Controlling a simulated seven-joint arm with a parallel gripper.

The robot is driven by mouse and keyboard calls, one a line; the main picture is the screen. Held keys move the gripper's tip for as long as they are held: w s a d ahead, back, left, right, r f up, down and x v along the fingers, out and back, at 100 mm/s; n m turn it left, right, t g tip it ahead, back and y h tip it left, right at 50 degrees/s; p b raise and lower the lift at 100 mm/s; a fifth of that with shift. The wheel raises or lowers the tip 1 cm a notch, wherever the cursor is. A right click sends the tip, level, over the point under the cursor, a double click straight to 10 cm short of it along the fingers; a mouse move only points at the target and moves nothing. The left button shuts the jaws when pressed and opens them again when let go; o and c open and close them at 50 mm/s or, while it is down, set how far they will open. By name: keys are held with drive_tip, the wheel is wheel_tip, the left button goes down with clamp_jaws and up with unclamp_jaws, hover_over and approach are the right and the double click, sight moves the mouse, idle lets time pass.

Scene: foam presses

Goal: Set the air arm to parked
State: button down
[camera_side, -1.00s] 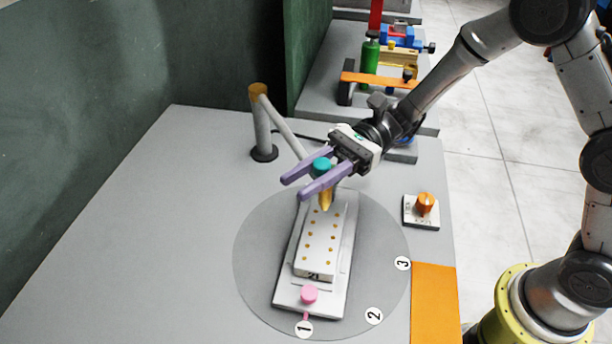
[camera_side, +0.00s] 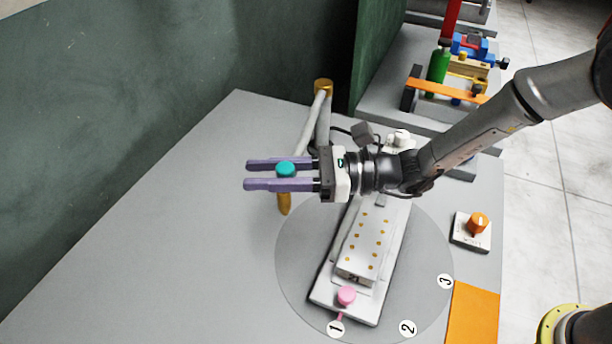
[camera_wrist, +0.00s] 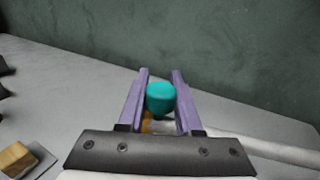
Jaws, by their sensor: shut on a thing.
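The air arm (camera_side: 304,134) is a pale tube hinged on a post (camera_side: 323,86) with a gold top. Its free end carries a teal knob (camera_side: 286,169) above a gold nozzle (camera_side: 284,203). My gripper (camera_side: 247,175) is shut on the teal knob, with one purple finger on each side. In the wrist view the knob (camera_wrist: 160,98) sits between the fingers, and the tube (camera_wrist: 275,149) runs off to the right. The nozzle hangs over bare table, left of the press plate (camera_side: 364,235) and outside the round disc's edge.
The grey disc (camera_side: 420,290) bears labels 1, 2 and 3. A pink knob (camera_side: 346,295) sits at the plate's front. An orange dial (camera_side: 478,222) and orange patch (camera_side: 472,315) lie right. The table's left side (camera_side: 150,240) is clear. A green wall stands behind.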

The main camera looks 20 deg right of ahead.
drive_tip(key=shift+w+a+m+t+h, duration=0.4)
drive_tip(key=shift+w+a+m+t, duration=0.15)
drive_tip(key=shift+w+a+t, duration=0.35)
drive_tip(key=shift+w+a+m+t+h, duration=0.4)
drive_tip(key=shift+w+a+m+t, duration=0.2)
drive_tip(key=shift+w+a, duration=0.45)
drive_tip(key=shift+r, duration=0.1)
drive_tip(key=c, duration=0.6)
unclamp_jaws()
drive_tip(key=shift+w, duration=0.1)
drive_tip(key=shift+d, duration=0.15)
drive_tip(key=v, duration=1.3)
drive_tip(key=shift+s+d, duration=0.2)
drive_tip(key=shift+s, duration=0.05)
drive_tip(key=shift+w, duration=0.1)
